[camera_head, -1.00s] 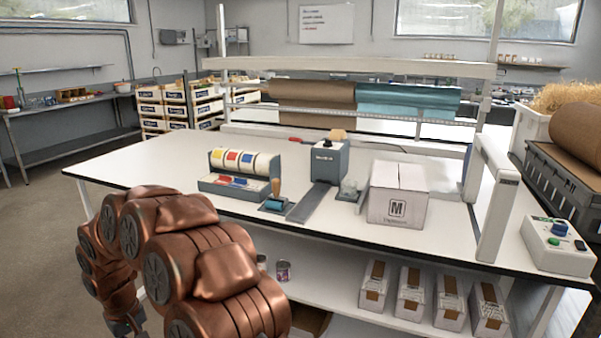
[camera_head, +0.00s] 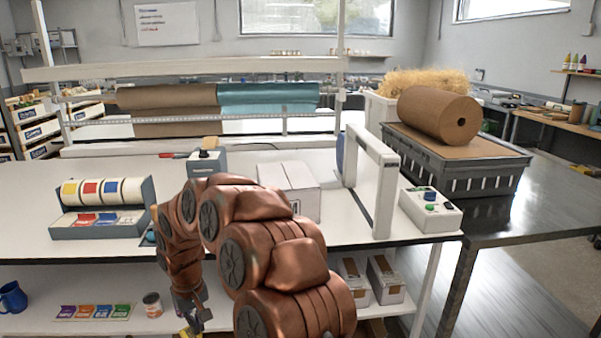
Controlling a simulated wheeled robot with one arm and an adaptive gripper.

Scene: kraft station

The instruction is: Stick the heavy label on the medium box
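A white box (camera_head: 300,186) stands closed on the white bench. My arm hides its lower left front and most of the dark mark there. I cannot tell whether it is the medium one. Which label is the heavy one cannot be read. My gripper (camera_head: 190,322) hangs low in front of the bench, cut by the bottom edge. It is apart from box and dispenser, and its fingers are not clear enough to judge.
A grey tape machine (camera_head: 207,162) stands behind my arm. A white frame (camera_head: 384,190) and a button box (camera_head: 430,209) stand at the bench's right end. Smaller boxes (camera_head: 386,281), a can (camera_head: 152,304) and coloured cards (camera_head: 95,312) are on the lower shelf.

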